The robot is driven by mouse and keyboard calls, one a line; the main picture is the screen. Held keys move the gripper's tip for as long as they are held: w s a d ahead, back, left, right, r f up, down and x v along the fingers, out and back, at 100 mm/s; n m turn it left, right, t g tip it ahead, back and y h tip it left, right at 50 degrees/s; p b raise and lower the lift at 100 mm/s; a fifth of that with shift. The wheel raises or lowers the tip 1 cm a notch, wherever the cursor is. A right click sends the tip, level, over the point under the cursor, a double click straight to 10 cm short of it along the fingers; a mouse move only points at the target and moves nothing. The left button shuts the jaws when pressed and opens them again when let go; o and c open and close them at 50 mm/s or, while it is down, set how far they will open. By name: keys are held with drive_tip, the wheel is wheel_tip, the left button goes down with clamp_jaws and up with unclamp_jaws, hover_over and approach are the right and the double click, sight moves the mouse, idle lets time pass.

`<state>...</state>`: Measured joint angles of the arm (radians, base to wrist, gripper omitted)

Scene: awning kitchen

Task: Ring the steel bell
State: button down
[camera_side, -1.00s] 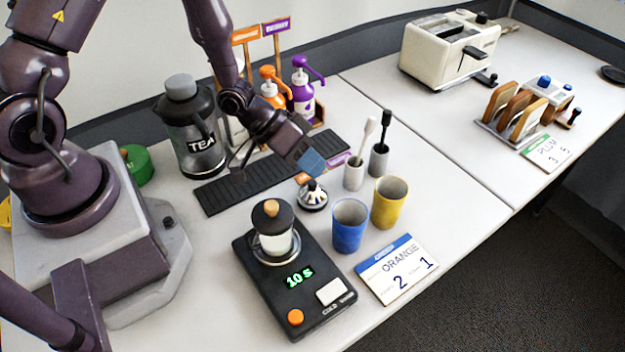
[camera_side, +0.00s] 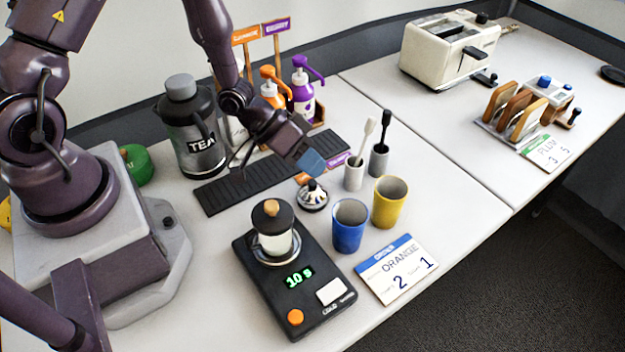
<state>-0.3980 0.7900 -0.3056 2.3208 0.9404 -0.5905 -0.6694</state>
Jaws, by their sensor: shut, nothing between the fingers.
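The steel bell (camera_side: 312,197) is a small dome with a dark patterned base and a knob on top. It stands on the white counter, behind the blue cup. My gripper (camera_side: 313,166) has blue fingertips, is shut and empty, and points down just above the bell's knob. The tips are very close to the knob; I cannot tell whether they touch it.
A blue cup (camera_side: 349,226) and a yellow cup (camera_side: 388,203) stand right of the bell. A black scale (camera_side: 318,293) with a glass jar (camera_side: 275,243) is in front. A tea flask (camera_side: 188,130), a black drip mat (camera_side: 221,194) and pump bottles (camera_side: 304,95) are behind.

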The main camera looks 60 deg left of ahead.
sight(312, 180)
drive_tip(key=shift+f, duration=0.4)
drive_tip(key=shift+f, duration=0.4)
idle(0.6)
idle(0.4)
drive_tip(key=shift+r, duration=0.85)
drive_tip(key=shift+r, duration=2.5)
